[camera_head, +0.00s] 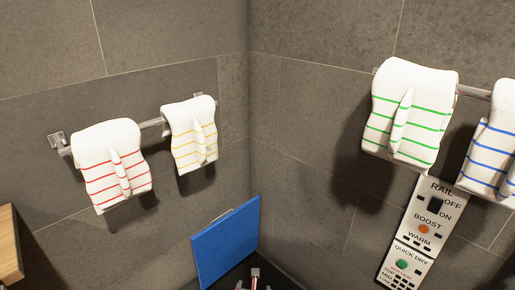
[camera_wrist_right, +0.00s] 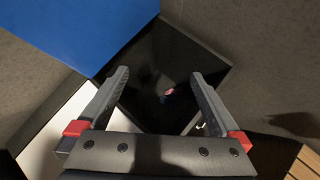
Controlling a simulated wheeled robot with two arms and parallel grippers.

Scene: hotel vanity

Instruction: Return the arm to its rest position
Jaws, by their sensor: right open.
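My right gripper (camera_wrist_right: 160,74) shows in the right wrist view with its two dark fingers, red at the base, spread apart and empty. Between and beyond the fingers is a glossy black surface (camera_wrist_right: 160,50) with a small reddish spot on it, perhaps a reflection. In the head view a small pale and red thing (camera_head: 254,274) shows at the bottom edge in front of the black surface. It is cut off, and I cannot tell what it is. My left gripper is not in view.
A blue panel (camera_head: 227,243) stands near the wall corner. Red-striped (camera_head: 112,165) and yellow-striped (camera_head: 192,135) towels hang on the left rail, green-striped (camera_head: 408,115) and blue-striped (camera_head: 493,145) ones on the right. A control panel (camera_head: 420,232) is below. A wooden edge (camera_head: 9,245) is at left.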

